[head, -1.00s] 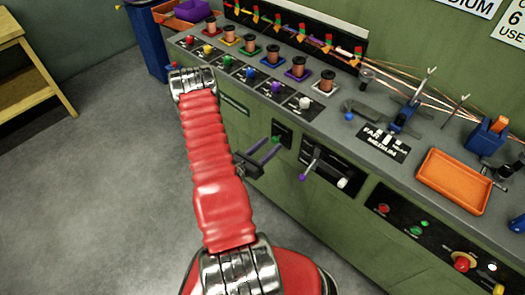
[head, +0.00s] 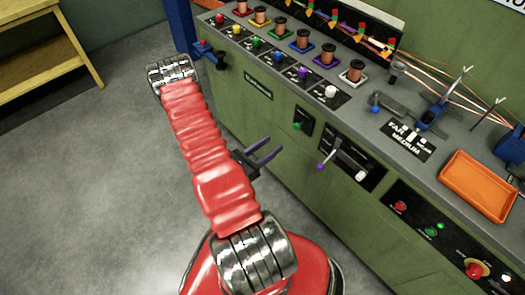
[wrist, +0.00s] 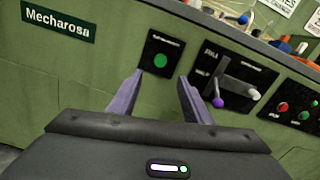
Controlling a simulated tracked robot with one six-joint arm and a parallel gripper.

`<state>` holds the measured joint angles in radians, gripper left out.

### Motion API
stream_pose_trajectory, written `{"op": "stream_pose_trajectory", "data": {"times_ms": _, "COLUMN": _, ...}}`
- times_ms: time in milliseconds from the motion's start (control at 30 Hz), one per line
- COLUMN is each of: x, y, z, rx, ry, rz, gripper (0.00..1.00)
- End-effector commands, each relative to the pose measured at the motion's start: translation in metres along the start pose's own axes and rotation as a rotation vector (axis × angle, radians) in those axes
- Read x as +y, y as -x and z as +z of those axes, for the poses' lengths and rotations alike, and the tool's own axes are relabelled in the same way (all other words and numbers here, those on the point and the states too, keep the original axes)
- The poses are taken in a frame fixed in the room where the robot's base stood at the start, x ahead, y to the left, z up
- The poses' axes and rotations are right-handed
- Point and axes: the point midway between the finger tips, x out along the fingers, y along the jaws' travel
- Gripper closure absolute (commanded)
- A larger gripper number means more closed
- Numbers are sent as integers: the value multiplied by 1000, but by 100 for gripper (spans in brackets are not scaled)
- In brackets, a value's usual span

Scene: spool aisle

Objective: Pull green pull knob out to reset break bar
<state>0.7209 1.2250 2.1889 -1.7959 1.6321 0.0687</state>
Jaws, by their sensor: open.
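The green pull knob (wrist: 160,60) sits on a small black plate on the green cabinet front. In the wrist view it shows between and beyond my two purple fingertips. It also shows in the head view (head: 297,126) as a small green spot. My gripper (head: 271,148) is open and empty, down and left of the knob in the head view, with a gap between. In the wrist view my gripper (wrist: 160,78) points at the plate, its fingers spread on either side of the knob. Nothing touches the knob. I cannot see a break bar that I can name.
Right of the knob is a black panel with a lever (wrist: 236,85) with purple and white knobs. Further right is a button panel (head: 435,232). Spools and an orange tray (head: 478,188) are on the counter. The floor left is clear up to a wooden stand (head: 45,45).

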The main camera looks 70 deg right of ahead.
Motion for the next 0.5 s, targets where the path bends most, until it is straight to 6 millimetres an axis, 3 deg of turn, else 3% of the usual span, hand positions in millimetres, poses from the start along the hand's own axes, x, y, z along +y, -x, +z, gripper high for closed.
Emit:
{"op": "stream_pose_trajectory", "data": {"times_ms": 233, "x": 1, "y": 25, "z": 0, "rx": -1, "ry": 1, "rz": 4, "gripper": 55}}
{"op": "stream_pose_trajectory", "data": {"times_ms": 500, "x": 0, "y": 32, "z": 0, "rx": 0, "ry": 0, "rz": 1, "gripper": 55}}
